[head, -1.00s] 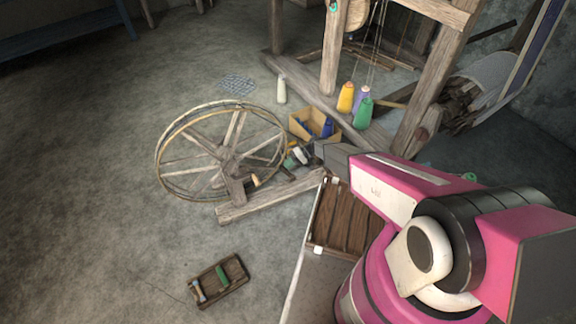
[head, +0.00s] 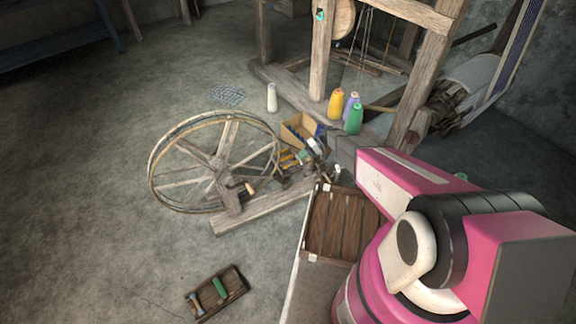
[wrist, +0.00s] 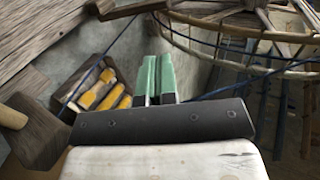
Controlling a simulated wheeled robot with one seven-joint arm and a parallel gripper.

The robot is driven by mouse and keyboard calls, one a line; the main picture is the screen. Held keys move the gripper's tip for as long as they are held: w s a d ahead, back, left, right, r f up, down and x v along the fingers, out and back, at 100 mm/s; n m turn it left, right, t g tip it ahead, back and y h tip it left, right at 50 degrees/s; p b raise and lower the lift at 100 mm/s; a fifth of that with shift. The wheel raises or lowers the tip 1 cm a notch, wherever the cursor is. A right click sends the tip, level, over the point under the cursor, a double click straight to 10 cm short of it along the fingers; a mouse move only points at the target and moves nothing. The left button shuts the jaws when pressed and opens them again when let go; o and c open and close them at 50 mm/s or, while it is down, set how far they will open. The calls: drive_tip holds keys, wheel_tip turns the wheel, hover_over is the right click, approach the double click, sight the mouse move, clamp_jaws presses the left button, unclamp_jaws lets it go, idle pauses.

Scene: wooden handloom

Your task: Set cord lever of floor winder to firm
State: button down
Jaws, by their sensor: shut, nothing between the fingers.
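In the wrist view, part of the wheel rim (wrist: 205,50) crosses the upper right. My gripper (head: 303,157) is over the right end of the winder in the head view. Its teal fingers (wrist: 158,78) are together and empty in the wrist view. A dark blue cord (wrist: 218,90) runs past them. I cannot make out the cord lever or its setting; my gripper may hide it.
Yellow spools (wrist: 100,93) lie left of the fingers in the wrist view. An open box (head: 294,133) stands behind the winder, near the loom frame (head: 318,75). Coloured cones (head: 354,118) stand on its beam. A small tray (head: 216,294) lies in front; the left floor is clear.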

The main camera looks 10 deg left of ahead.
hover_over(279, 180)
drive_tip(key=w+d, duration=0.1)
drive_tip(key=w, duration=0.1)
wheel_tip(279, 180, down, 6)
drive_tip(key=shift+d+f, duration=0.1)
drive_tip(key=shift+s+a+f, duration=0.1)
drive_tip(key=shift+s+a, duration=0.1)
drive_tip(key=shift+a, duration=0.1)
